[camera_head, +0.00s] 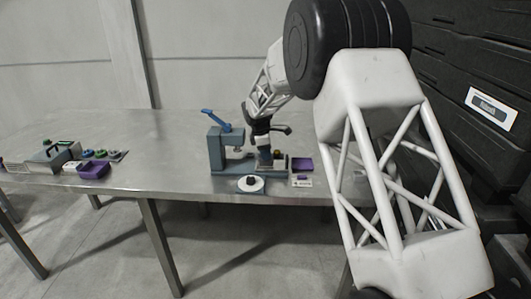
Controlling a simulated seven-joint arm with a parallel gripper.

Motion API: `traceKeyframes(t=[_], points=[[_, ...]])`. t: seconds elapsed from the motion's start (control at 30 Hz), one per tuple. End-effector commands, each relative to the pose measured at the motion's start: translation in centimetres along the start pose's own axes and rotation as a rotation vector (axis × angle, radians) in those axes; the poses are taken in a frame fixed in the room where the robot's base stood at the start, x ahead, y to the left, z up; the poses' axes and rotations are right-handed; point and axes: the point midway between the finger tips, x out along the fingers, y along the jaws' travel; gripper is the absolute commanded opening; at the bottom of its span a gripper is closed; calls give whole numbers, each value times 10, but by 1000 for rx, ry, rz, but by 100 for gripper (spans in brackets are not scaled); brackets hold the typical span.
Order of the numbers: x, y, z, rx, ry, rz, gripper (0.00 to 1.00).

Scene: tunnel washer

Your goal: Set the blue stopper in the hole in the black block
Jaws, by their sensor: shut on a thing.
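My gripper (265,159) points down over the middle of the metal table, just right of the grey-blue press. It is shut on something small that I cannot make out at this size. I cannot pick out the blue stopper; it may be hidden at the jaws. A small dark piece (251,180) sits on a round white disc (257,187) at the table's front edge, left of and nearer than my gripper. I cannot tell whether this piece is the black block, and no hole shows.
The press (215,152) with a raised blue lever (216,119) stands close on the left of my gripper. Another purple tray (94,170) and several small parts lie far left. The table (165,160) between is clear.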

Motion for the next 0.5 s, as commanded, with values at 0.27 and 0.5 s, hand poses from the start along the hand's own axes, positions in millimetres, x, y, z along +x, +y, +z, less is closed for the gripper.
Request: traceKeyframes(t=[0.27, 0.5], points=[[1, 0, 0, 0, 0, 0, 5], [1, 0, 0, 0, 0, 0, 48]])
